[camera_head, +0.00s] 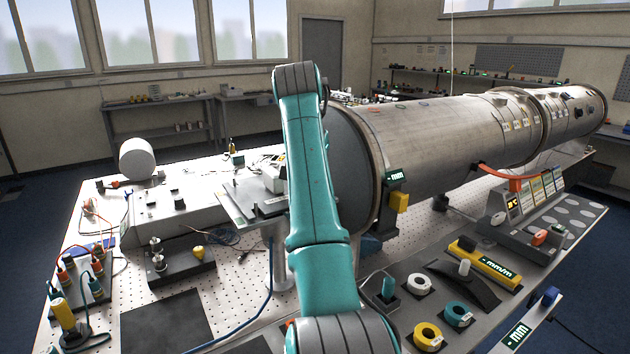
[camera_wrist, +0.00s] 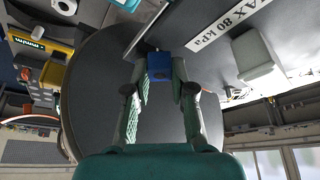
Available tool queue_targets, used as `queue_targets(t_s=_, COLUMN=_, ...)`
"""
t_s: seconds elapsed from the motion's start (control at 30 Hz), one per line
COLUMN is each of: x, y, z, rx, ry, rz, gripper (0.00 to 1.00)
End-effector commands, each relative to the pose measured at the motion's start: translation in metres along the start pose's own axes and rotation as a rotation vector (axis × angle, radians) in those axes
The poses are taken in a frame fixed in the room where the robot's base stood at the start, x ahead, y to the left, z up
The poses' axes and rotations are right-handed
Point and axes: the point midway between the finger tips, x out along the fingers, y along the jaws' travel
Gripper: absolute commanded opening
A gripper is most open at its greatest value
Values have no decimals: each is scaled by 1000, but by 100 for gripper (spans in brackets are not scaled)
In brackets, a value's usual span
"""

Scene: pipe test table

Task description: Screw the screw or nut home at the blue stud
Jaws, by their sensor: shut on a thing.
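In the wrist view my gripper (camera_wrist: 160,84) has its two fingers closed in on a small blue block-shaped piece (camera_wrist: 159,66) at their tips. The blue piece lies against or just in front of a dark grey surface. I cannot tell whether it is the nut, the screw head or the stud itself, and no thread shows. In the head view my teal arm reaches up and away past the near end of the large metal pipe (camera_head: 450,128). My gripper and the blue piece are hidden there.
A thin grey rod (camera_wrist: 143,30) runs close by the blue piece. Yellow (camera_head: 428,336) and teal rings (camera_head: 458,314) lie on the front right bench.

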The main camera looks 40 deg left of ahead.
Motion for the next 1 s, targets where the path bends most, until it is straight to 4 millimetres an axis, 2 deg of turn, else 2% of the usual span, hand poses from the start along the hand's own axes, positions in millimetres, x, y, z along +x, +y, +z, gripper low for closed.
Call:
queue_targets(t_s=0.4, x=0, y=-2, z=0, rx=373, ry=0, rz=155, gripper=0)
queue_targets(t_s=0.7, x=0, y=-2, z=0, rx=405, ry=2, rz=167, gripper=0)
queue_targets(t_s=0.73, x=0, y=-2, z=0, rx=404, ry=2, rz=167, gripper=29)
queue_targets(t_s=0.83, x=0, y=-2, z=0, rx=404, ry=1, rz=167, gripper=53)
queue_targets(t_s=1.0, x=0, y=-2, z=0, rx=403, ry=1, rz=167, gripper=53)
